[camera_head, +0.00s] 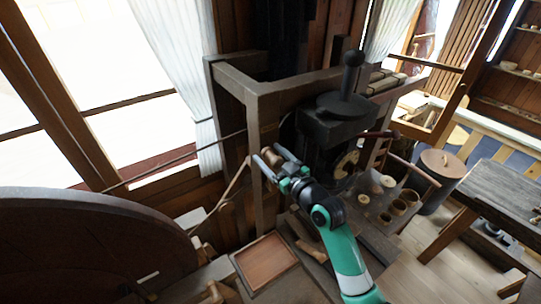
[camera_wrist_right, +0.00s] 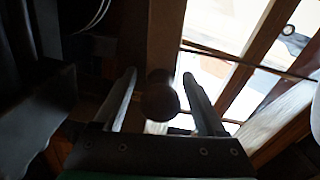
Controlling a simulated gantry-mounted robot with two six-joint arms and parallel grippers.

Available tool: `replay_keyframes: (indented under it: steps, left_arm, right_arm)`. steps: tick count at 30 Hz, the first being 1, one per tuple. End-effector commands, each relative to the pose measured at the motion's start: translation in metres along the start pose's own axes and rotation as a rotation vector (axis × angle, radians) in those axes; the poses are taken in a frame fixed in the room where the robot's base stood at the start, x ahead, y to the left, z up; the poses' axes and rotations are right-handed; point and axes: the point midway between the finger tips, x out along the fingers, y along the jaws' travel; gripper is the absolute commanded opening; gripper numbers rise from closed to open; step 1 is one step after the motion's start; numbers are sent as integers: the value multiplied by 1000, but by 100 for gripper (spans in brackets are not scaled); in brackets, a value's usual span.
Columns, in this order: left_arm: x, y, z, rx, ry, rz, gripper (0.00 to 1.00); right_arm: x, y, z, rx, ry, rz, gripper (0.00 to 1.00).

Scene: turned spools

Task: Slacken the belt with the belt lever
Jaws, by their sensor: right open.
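The belt lever shows as a brown rounded knob (camera_head: 269,158) in front of the wooden frame. In the right wrist view the knob (camera_wrist_right: 158,100) sits between the two fingers of my right gripper (camera_wrist_right: 158,80), with a visible gap on each side. My right gripper (camera_head: 267,154) is open around the knob and not closed on it. The lever's shaft below the knob is mostly hidden by my gripper. The belt (camera_head: 165,163) runs as a thin brown line from the big dark wheel (camera_head: 70,240) up to the machine. My left gripper is out of view.
A wooden frame (camera_head: 255,110) stands close behind my right gripper. A dark machine with an upright handle (camera_head: 352,75) is to its right. A shallow wooden tray (camera_head: 265,262) lies in front.

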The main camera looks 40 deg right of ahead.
Motion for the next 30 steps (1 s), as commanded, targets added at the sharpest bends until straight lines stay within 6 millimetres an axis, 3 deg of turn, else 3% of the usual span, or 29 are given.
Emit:
replay_keyframes:
  steps: [4, 16, 30]
  left_arm:
    - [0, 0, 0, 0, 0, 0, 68]
    - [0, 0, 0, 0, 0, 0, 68]
    - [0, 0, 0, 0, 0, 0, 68]
  right_arm:
    - [0, 0, 0, 0, 0, 0, 70]
    - [0, 0, 0, 0, 0, 0, 0]
    - [-1, 0, 0, 0, 0, 0, 0]
